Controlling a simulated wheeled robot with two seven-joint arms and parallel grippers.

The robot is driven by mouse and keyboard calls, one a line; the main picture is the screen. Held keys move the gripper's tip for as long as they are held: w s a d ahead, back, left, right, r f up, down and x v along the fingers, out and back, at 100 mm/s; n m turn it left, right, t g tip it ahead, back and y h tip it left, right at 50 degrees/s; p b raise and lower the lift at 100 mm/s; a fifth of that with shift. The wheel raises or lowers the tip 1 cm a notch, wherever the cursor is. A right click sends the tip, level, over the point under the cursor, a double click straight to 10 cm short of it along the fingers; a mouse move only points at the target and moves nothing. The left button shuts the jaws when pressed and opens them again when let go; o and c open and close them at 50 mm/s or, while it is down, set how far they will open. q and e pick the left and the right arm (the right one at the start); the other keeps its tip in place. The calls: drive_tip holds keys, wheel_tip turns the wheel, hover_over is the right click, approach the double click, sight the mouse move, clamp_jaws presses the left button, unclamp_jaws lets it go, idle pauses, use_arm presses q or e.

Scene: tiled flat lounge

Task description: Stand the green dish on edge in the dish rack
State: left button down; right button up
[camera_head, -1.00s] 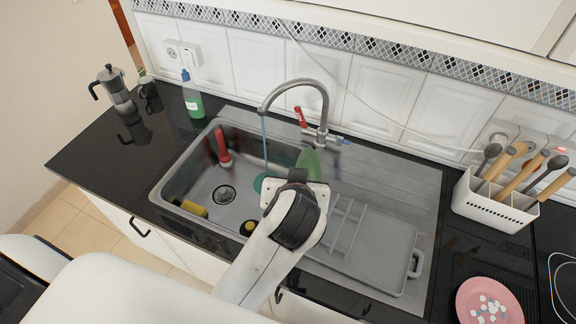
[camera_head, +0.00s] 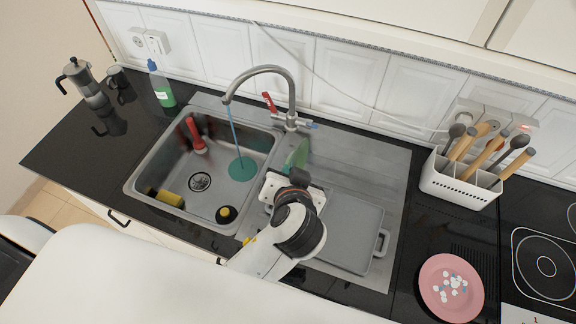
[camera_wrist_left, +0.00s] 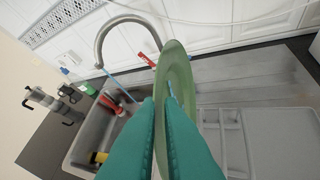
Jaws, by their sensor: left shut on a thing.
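The green dish (camera_head: 298,154) is held on edge, a little right of the sink in the head view. In the left wrist view the dish (camera_wrist_left: 176,65) shows edge-on between the teal fingers. My left gripper (camera_wrist_left: 168,100) is shut on it; in the head view my wrist hides the fingertips. The grey dish rack (camera_head: 350,235) lies on the drainboard, right of and nearer than the dish. Its slots (camera_wrist_left: 222,130) show right of the dish in the left wrist view. I cannot tell the dish's height above the drainboard. My right gripper is not in view.
The tap (camera_head: 291,100) stands close behind the dish, its blue stream falling into the sink (camera_head: 150,170). A white utensil holder (camera_head: 455,185) and a pink plate (camera_head: 450,287) are at the right. A soap bottle (camera_head: 162,88) stands behind the sink.

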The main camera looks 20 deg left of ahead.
use_arm(q)
drive_tip(key=shift+s+a+f, duration=0.1)
drive_tip(key=shift+a+f, duration=0.05)
drive_tip(key=shift+f, duration=0.55)
wheel_tip(320, 180, down, 4)
drive_tip(key=shift+f, duration=0.65)
drive_tip(key=shift+f+b, duration=0.55)
drive_tip(key=shift+f, duration=0.25)
drive_tip(key=shift+f+b, duration=0.4)
drive_tip(key=shift+f, duration=0.25)
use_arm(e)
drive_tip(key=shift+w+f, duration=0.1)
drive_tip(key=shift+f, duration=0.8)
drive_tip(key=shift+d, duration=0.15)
use_arm(q)
drive_tip(key=c, duration=1.5)
unclamp_jaws()
